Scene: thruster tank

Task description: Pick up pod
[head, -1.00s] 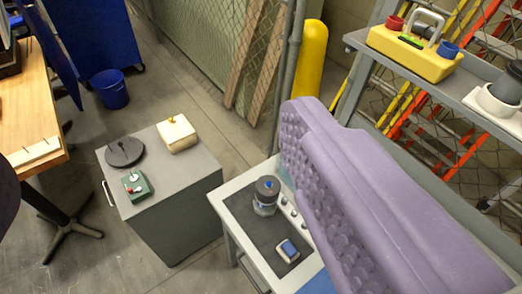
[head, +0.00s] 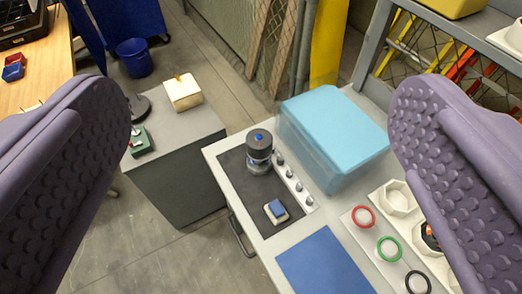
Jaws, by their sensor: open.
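A dark grey canister with a blue button on top (head: 259,150), possibly the pod, stands upright on the black mat (head: 232,172) of a white workbench. Its lower part looks clear or pale grey. I cannot tell for certain that it is the pod. A dark and orange object (head: 431,236) sits in a white holder at the right, mostly hidden by my right finger. My gripper (head: 262,100) is open and empty; its two purple, studded fingers stand at the left and right of the picture, with the canister visible between them and apart from both.
A small blue-topped block (head: 276,211) and a strip of knobs (head: 295,183) lie beside the canister. A translucent blue tank (head: 335,135) stands behind right. A blue mat (head: 324,268), red ring (head: 363,217), green ring (head: 389,249) and grey cabinet (head: 175,170) surround it.

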